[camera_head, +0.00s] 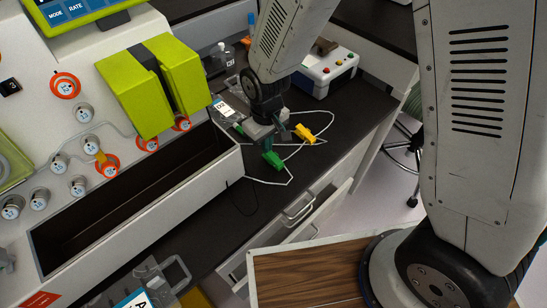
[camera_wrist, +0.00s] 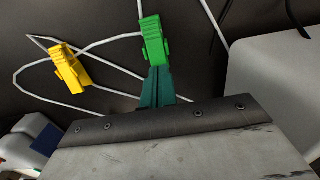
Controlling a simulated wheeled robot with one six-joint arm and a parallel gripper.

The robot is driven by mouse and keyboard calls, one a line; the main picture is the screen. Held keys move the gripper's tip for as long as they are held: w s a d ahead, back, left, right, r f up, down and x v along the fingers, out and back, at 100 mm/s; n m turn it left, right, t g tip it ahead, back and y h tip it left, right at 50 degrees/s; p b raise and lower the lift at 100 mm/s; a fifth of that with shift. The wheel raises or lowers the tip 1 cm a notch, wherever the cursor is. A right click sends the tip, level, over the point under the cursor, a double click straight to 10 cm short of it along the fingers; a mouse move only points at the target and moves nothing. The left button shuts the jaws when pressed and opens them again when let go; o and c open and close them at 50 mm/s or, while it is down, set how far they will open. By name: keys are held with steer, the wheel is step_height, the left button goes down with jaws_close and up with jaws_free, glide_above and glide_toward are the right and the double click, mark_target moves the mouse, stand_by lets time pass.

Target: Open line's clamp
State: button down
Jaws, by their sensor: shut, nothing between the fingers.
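A green clamp (camera_head: 273,160) is on the thin white line (camera_head: 288,182) at the dark counter. It also shows in the wrist view (camera_wrist: 153,40), straight beyond my fingertips. A yellow clamp (camera_head: 304,133) is on another stretch of white line, to the right in the head view and to the left in the wrist view (camera_wrist: 68,68). My gripper (camera_head: 267,146) points down over the counter, close to the green clamp. Its teal fingers (camera_wrist: 157,72) are together with nothing between them. The fingertips overlap the clamp's near end in the wrist view; I cannot tell whether they touch.
The white cell processor (camera_head: 240,160) with its open trough stands left of my gripper. A white box with coloured buttons (camera_head: 326,75) stands behind on the counter (camera_head: 350,105). A labelled bag (camera_head: 226,108) lies beside the gripper. An open drawer (camera_head: 315,215) is below the counter.

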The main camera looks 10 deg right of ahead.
steer(key=shift+f, duration=0.35)
steer(key=shift+r, duration=2.55)
